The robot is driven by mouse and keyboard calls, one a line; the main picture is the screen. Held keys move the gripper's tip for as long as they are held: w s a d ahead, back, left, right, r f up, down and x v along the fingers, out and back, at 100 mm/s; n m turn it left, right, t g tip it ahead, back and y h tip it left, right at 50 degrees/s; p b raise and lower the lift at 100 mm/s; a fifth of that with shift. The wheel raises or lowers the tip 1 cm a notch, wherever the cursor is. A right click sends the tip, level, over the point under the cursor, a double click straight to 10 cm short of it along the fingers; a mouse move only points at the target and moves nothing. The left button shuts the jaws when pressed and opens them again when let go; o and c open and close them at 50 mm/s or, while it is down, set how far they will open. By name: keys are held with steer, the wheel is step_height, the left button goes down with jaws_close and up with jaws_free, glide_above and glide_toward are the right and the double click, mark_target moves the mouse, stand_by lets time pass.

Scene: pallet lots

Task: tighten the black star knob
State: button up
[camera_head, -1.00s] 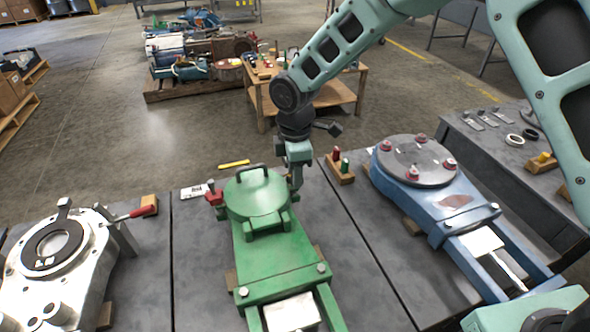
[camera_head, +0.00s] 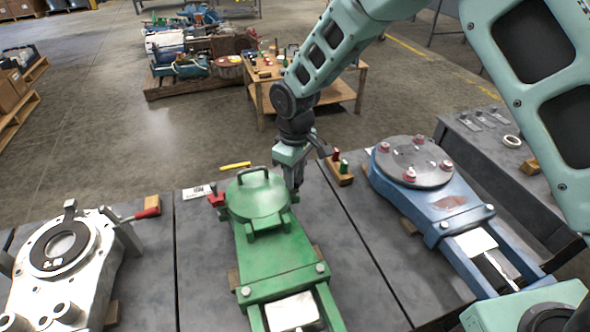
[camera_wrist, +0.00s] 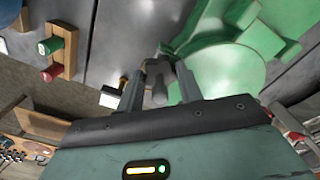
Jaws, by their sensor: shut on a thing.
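The black star knob (camera_wrist: 157,72) shows in the wrist view as a dark shape between my two fingers, beside the green valve body. My gripper (camera_wrist: 160,84) is shut on it, and the fingers cover part of it. In the head view my gripper (camera_head: 297,187) points down at the right edge of the green valve's round lid (camera_head: 258,198). The knob itself is hidden there behind my fingers. The green valve also fills the upper right of the wrist view (camera_wrist: 225,60).
A blue valve (camera_head: 455,205) stands to the right and a silver valve (camera_head: 75,270) to the left. A wooden block with red and green pegs (camera_head: 338,172) sits close behind my gripper. A yellow bar (camera_head: 235,166) lies behind the green valve.

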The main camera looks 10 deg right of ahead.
steer(key=m+p, duration=0.1)
steer(key=m, duration=0.5)
steer(key=shift+p, duration=0.3)
steer(key=shift+m, duration=0.4)
steer(key=o, duration=1)
step_height(320, 180, up, 18)
steer(key=shift+f, duration=0.25)
steer(key=s+d+r+n+p, duration=0.1)
steer(key=s+d+r+p, duration=0.1)
steer(key=s, duration=0.7)
steer(key=s+d+r+n+p, duration=0.1)
steer(key=s+d+r+p, duration=0.1)
steer(key=s, duration=0.8)
steer(key=s+d+r+n+p, duration=0.2)
steer(key=s+d+r+p, duration=0.1)
steer(key=s, duration=0.7)
steer(key=shift+s+d+r+y, duration=0.25)
steer(key=shift+r+y, duration=0.05)
steer(key=shift+r, duration=0.05)
